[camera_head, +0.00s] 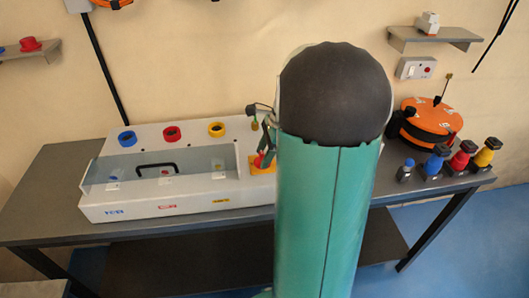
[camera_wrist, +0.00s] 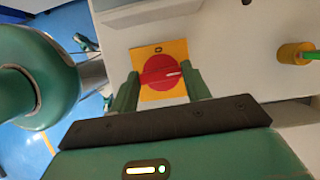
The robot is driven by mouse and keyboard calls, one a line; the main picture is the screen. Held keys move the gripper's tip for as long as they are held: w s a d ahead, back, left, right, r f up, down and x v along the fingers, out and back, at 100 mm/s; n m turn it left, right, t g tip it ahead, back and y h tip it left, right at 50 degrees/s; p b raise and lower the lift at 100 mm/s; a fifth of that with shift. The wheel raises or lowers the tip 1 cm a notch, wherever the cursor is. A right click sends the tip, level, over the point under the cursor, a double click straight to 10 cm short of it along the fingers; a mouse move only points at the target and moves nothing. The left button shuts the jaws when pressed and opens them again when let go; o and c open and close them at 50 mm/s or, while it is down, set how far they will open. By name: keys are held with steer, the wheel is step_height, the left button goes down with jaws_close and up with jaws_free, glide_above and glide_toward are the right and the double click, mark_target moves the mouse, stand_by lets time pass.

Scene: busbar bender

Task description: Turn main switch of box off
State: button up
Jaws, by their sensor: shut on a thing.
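The box (camera_head: 190,209) is a white unit with a clear window on a dark table. Its main switch (camera_wrist: 161,72) is a round red knob on a yellow plate (camera_wrist: 177,48), with a pale mark toward its right side. In the head view the red knob (camera_head: 259,161) shows at the box's right end, partly hidden by my arm. My gripper (camera_wrist: 162,84) has its two green fingers on either side of the knob and is shut on it. In the head view my gripper (camera_head: 266,145) is mostly hidden behind my arm.
Blue (camera_head: 127,138), red (camera_head: 172,133) and yellow (camera_head: 217,129) round sockets line the box's back. A yellow fitting with a green piece (camera_wrist: 293,54) lies right of the switch. An orange reel (camera_head: 432,122) and several coloured plugs (camera_head: 461,158) stand at the table's right.

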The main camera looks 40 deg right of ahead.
steer(key=shift+o, duration=0.2)
steer(key=n, duration=0.2)
steer(key=n+g, duration=0.1)
steer(key=n, duration=0.1)
steer(key=shift+w+g, duration=0.15)
steer(key=shift+g, duration=0.15)
steer(key=n, duration=0.2)
steer(key=n+g, duration=0.1)
steer(key=n, duration=0.1)
steer(key=shift+w+n+g+y, duration=0.1)
steer(key=shift+n+g+y, duration=0.2)
steer(key=n, duration=0.2)
steer(key=n+g+h, duration=0.1)
steer(key=n, duration=0.1)
steer(key=shift+w+n+g, duration=0.1)
steer(key=shift+n+g, duration=0.2)
steer(key=n+g+h, duration=0.1)
steer(key=n, duration=0.3)
steer(key=shift+w, duration=0.1)
steer(key=shift+c, duration=0.2)
steer(key=shift+n, duration=0.3)
steer(key=o, duration=1)
